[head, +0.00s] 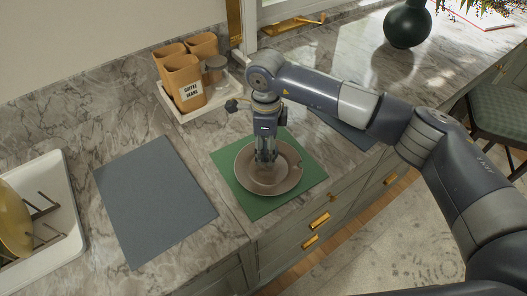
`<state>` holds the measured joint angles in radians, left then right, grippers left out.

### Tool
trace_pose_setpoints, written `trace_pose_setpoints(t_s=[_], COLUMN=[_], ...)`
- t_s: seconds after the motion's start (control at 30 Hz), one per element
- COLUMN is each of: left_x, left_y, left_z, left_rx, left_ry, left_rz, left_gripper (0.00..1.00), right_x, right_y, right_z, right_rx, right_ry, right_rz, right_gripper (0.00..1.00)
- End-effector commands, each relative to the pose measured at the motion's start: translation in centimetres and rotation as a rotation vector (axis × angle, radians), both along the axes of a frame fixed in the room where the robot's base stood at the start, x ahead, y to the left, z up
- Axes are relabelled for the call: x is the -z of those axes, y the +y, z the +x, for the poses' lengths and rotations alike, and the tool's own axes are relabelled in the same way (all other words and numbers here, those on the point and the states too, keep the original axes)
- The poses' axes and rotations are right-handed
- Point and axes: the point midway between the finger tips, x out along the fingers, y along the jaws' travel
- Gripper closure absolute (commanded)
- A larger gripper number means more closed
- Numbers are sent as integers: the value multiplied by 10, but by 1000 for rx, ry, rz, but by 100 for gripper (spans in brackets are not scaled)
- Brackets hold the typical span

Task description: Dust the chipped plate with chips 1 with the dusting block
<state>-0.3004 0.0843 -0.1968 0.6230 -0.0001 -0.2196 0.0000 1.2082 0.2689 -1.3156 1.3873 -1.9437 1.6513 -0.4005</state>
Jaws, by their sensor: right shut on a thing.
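A brown-grey round plate (246,180) lies on a green mat (233,204) on the marble counter. A small notch shows at its right rim. My right gripper (266,163) points down over the middle of the plate. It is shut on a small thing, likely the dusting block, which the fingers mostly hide. I cannot tell whether that thing touches the plate. My left gripper is not in view.
A grey mat (154,200) lies left of the green one. A white rack (65,240) with a yellow plate (14,222) stands at far left. A tray (178,113) with coffee canisters (184,84) stands behind. A dark green vase (407,25) is at back right.

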Motion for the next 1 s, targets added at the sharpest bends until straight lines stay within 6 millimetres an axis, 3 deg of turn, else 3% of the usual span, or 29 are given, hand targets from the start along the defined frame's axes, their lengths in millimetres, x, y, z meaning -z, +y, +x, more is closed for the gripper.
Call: trace_pose_setpoints(t_s=[0.17, 0.4, 0.63, 1.0], left_x=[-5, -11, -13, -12], left_y=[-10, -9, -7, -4], left_z=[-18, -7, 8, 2], left_rx=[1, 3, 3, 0], left_ry=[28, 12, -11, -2], left_rz=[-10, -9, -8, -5], left_gripper=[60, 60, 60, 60], right_x=[-19, -36, -38, -38], right_y=[-2, -5, -5, -6], right_z=[3, 5, 5, 5], right_rx=[3, 6, 6, 6], right_ry=[-2, 0, 0, 0], right_rz=[1, 0, 1, 1], right_gripper=[71, 71, 71, 71])
